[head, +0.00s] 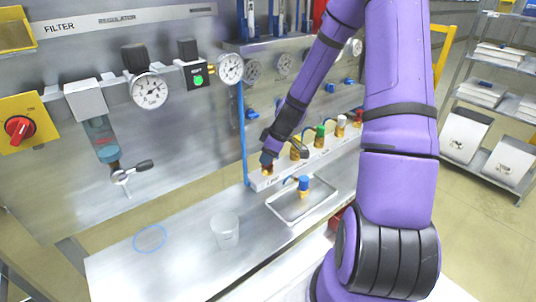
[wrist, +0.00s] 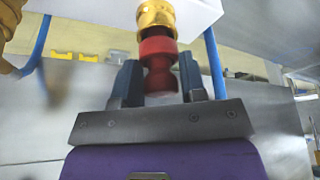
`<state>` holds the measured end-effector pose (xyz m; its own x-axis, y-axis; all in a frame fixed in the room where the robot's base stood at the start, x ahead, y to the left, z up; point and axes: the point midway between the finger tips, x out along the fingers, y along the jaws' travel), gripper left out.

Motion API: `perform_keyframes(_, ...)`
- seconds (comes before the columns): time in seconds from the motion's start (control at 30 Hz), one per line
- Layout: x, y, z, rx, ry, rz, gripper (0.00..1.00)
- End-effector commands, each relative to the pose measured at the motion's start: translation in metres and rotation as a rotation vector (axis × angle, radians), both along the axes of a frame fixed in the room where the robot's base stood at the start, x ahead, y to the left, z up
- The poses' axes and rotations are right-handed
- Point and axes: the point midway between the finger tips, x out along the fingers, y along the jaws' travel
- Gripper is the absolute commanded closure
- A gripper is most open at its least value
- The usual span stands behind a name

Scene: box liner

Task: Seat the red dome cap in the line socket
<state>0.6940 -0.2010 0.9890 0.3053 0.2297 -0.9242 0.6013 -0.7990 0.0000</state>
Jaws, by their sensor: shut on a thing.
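The red dome cap (wrist: 158,50) is between the two blue fingers of my gripper (wrist: 158,78) in the wrist view, and the gripper is shut on it. A brass line socket (wrist: 156,14) under the white manifold block (wrist: 200,14) lies directly against the cap's end in the picture. I cannot tell whether the cap is seated or only lined up. In the head view, my gripper (head: 267,158) is at the near left end of the white manifold (head: 262,183), by a brass fitting (head: 267,171). The held cap is hidden there.
Further brass fittings with green (head: 320,130) and white (head: 340,120) caps line the manifold. A metal tray (head: 290,213) below holds a blue-topped brass fitting (head: 303,184). A clear cup (head: 225,231) and blue ring (head: 150,238) stand on the bench. A blue hose (head: 242,130) hangs left of my gripper.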

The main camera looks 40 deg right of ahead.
Motion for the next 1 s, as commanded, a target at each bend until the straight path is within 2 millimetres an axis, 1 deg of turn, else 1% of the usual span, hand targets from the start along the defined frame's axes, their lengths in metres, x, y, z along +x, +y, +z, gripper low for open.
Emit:
perform_keyframes(0.53, 0.0000, 0.0001, -0.0069, 0.000, 0.000, 0.000, 0.84)
perform_keyframes(0.57, 0.0001, 0.0001, -0.0068, 0.000, 0.000, 0.000, 0.57)
perform_keyframes(0.6, 0.0001, 0.0001, -0.0068, 0.000, 0.000, 0.000, 0.47)
perform_keyframes(0.67, 0.0000, 0.0000, -0.0067, 0.000, 0.000, 0.000, 0.34)
perform_keyframes(0.7, 0.0000, 0.0000, -0.0067, 0.000, 0.000, 0.000, 0.31)
perform_keyframes(1.0, -0.0004, -0.0005, -0.0050, 0.001, -0.001, 0.000, 0.31)
